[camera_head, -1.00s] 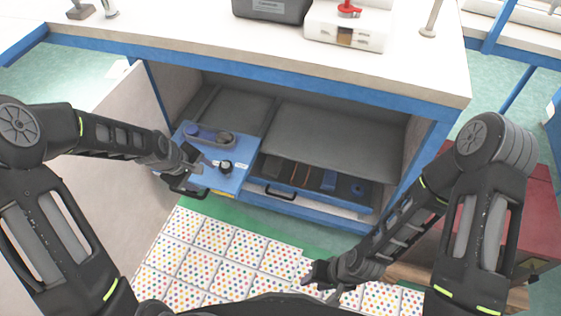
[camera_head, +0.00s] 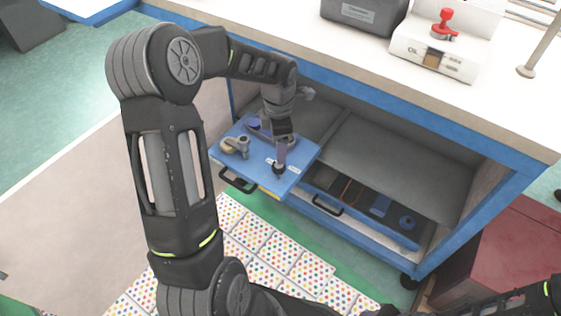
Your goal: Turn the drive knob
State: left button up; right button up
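The blue board (camera_head: 244,172), pulled out like a drawer with a black handle, carries a small black knob (camera_head: 278,169) near its right side. This looks like the drive knob. My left gripper (camera_head: 280,158) points down from above with its fingertips at the knob, touching it or just over it. The fingers hide part of the knob, and I cannot tell whether they are closed on it. A purple and grey belt part (camera_head: 256,126) lies behind, partly covered by my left arm. A grey piece with a tan wheel (camera_head: 236,147) sits at the board's left. My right gripper (camera_head: 386,311) barely shows at the bottom edge.
A second blue drawer (camera_head: 345,213) with several tools is to the right of the board, under a grey shelf (camera_head: 395,165). The white tabletop (camera_head: 300,35) overhangs behind. A dark red cabinet (camera_head: 510,250) stands at the right.

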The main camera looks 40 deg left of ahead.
aim_at(279, 171)
pick_arm(q)
notch_tip(279, 171, down, 8)
jog(key=shift+r+b, duration=0.1)
jog(key=shift+b, duration=0.6)
jog(key=shift+c, duration=0.3)
grip_shut()
